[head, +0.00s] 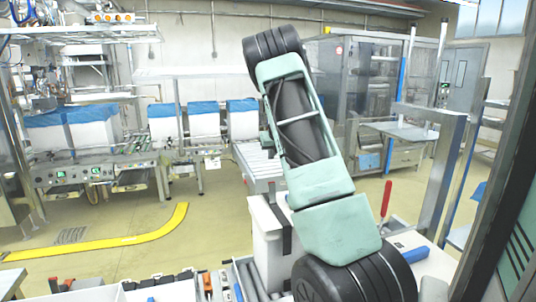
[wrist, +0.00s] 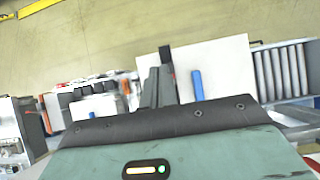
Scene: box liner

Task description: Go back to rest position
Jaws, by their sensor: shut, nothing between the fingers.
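My arm (head: 310,150) rises through the middle of the head view, with pale green covers and black joints. Its gripper cannot be made out in the head view. In the wrist view my gripper (wrist: 160,72) shows as dark grey fingers beyond the black wrist edge. The fingers are together and empty, above a white surface (wrist: 228,62). A blue object (wrist: 197,85) lies on that surface to the right of the fingers, apart from them.
Boxes with blue liners (head: 205,115) stand on the conveyor line (head: 110,172) at the back left. A roller conveyor (head: 262,165) is behind my arm. Small parts and trays (head: 165,288) are at the front left. A metal post (head: 445,180) stands right. A yellow floor strip (head: 110,243) crosses open floor.

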